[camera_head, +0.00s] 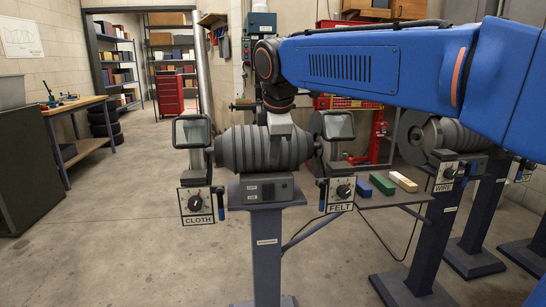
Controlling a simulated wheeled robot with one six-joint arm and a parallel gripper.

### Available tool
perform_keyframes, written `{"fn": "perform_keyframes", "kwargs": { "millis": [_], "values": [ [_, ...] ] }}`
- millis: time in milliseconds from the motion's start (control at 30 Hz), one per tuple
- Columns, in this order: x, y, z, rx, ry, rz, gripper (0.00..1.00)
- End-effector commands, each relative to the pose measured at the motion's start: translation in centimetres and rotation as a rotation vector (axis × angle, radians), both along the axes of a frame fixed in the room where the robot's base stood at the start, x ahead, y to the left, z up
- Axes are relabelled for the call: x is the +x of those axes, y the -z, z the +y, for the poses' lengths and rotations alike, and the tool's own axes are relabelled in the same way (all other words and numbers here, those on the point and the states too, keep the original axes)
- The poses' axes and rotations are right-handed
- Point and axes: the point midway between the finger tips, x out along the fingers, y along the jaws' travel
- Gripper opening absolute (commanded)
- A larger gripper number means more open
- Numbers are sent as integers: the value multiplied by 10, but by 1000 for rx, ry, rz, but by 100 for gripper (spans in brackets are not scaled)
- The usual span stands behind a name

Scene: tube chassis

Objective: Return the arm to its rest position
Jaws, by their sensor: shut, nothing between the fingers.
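My blue arm (345,62) reaches in from the right edge, across the upper part of the view. Its dark wrist (272,85) bends down at the left end. My gripper (279,126) points down from the wrist, a small pale grey piece in front of the polishing machine's dark ribbed motor (262,148). It is shut and holds nothing that I can see. The fingertips are small, and I cannot tell whether they touch the motor or hang apart from it.
The machine stands on a pedestal (267,240), with CLOTH (197,205) and FELT (341,194) dial boxes. Coloured bars (383,184) lie on a shelf to the right. Beyond is a WIRE machine (436,135). A workbench (75,105) stands left. The left floor is clear.

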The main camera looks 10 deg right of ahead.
Motion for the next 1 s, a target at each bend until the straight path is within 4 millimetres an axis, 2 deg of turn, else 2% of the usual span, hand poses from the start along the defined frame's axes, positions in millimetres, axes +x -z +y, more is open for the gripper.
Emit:
{"fn": "perform_keyframes", "kwargs": {
  "millis": [167, 267, 367, 500, 700, 1000],
  "values": [
    [-2, 1, -3, 5, 10, 0, 0],
    [-13, 7, -15, 28, 63, 2, 0],
    [-33, 19, -37, 75, 168, 5, 0],
    [-72, 45, -73, 164, 364, 11, 0],
    [-131, 90, -115, 294, 653, 15, 0],
    [-221, 171, -159, 488, 1087, 16, 0]
  ]
}}
